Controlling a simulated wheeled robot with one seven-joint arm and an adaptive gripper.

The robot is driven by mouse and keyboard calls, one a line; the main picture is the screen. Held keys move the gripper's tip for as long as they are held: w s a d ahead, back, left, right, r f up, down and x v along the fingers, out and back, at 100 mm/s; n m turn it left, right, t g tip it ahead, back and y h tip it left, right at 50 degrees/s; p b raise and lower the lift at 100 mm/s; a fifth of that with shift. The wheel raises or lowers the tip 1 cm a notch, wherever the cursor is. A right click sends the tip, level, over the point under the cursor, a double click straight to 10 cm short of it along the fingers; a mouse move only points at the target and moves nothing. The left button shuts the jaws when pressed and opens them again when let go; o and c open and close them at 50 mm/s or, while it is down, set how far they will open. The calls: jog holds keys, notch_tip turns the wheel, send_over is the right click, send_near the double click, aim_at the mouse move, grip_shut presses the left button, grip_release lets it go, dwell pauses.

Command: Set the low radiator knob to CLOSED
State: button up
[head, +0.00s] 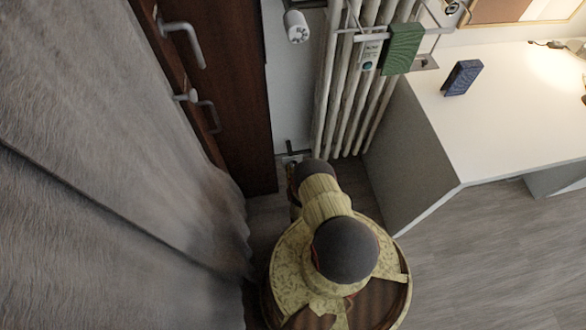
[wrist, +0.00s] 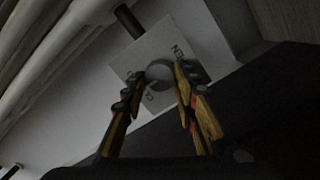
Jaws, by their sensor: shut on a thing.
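The low radiator knob (wrist: 157,71) is a small round grey knob on a pale square plate (wrist: 127,66) in the wrist view. Partial dark lettering shows on the plate: "EN" at the upper right and what looks like "CL" below the knob. The rest is covered by a finger or too dim to read. My gripper (wrist: 160,76) has one finger on each side of the knob and is shut on it. The knob's pointer direction cannot be made out. In the head view my own arm hides the knob and gripper, low by the radiator.
The radiator (head: 345,95) stands behind my arm, with a rack holding a green cloth-like item (head: 403,48). A brown door (head: 235,90) and grey curtain (head: 110,170) are close on the left. A white desk (head: 500,120) is on the right. Open floor (head: 480,250) lies lower right.

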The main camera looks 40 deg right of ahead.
dwell(0.5)
jog(key=o, duration=1.2)
jog(key=shift+c, duration=0.2)
jog(key=shift+r, duration=0.15)
jog(key=shift+r, duration=4.85)
